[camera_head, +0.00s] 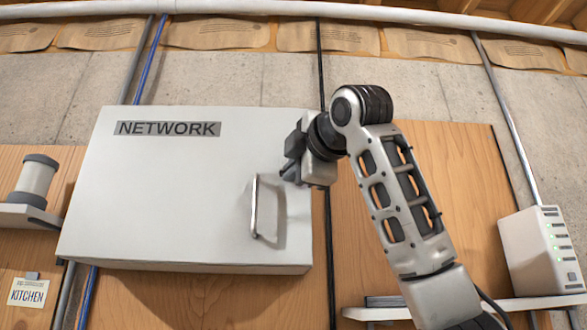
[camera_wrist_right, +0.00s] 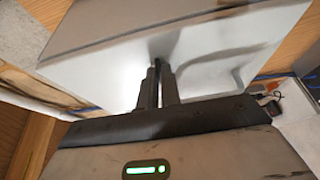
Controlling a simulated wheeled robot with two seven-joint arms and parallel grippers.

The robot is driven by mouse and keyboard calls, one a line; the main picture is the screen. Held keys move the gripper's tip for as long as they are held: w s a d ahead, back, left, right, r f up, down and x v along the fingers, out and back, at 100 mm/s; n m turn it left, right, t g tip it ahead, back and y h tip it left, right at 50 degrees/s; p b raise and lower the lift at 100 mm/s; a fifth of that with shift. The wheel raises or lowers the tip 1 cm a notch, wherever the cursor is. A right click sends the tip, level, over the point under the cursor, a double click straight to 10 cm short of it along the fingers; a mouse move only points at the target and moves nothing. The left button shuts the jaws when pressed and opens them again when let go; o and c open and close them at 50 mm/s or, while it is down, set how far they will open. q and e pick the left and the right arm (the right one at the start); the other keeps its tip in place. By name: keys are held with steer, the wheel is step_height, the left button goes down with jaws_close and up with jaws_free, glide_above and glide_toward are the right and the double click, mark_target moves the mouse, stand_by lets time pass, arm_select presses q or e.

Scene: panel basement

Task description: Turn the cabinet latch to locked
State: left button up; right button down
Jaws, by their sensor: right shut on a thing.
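The white cabinet (camera_head: 165,190) labelled NETWORK hangs on the wall with its door closed, a metal bar handle (camera_head: 254,208) low on the right side of the door. My right gripper (camera_head: 290,170) is at the door's right part, just above and right of the handle. In the right wrist view its two fingers (camera_wrist_right: 159,75) are close together at the door, shut on a small dark piece, which I take for the latch (camera_wrist_right: 158,62). The fingers and wrist hide most of the latch, so its angle cannot be read. My left gripper is not in view.
A shelf with a grey-white cylinder (camera_head: 35,180) is at the left, above a KITCHEN card (camera_head: 28,292). A white box with green lights (camera_head: 543,250) stands on a shelf at the lower right. A black cable (camera_head: 322,70) runs up the wall behind my wrist.

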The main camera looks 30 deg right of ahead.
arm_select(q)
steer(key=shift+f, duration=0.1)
arm_select(e)
steer(key=shift+f, duration=0.1)
arm_select(q)
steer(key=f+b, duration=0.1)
steer(key=b, duration=0.1)
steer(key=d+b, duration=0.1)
steer(key=b, duration=0.1)
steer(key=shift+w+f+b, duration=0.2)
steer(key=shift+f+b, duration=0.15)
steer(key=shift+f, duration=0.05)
arm_select(e)
steer(key=m+h, duration=0.3)
steer(key=m, duration=0.4)
steer(key=m+t+h, duration=0.1)
steer(key=m+h, duration=0.2)
steer(key=m, duration=0.4)
steer(key=m+h, duration=0.2)
steer(key=m, duration=0.6)
steer(key=shift+w+a+f+h, duration=0.25)
steer(key=shift+a+f+h, duration=0.15)
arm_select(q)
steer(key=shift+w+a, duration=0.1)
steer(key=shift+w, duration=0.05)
arm_select(e)
steer(key=shift+m, duration=0.3)
steer(key=c, duration=1.6)
jaws_free()
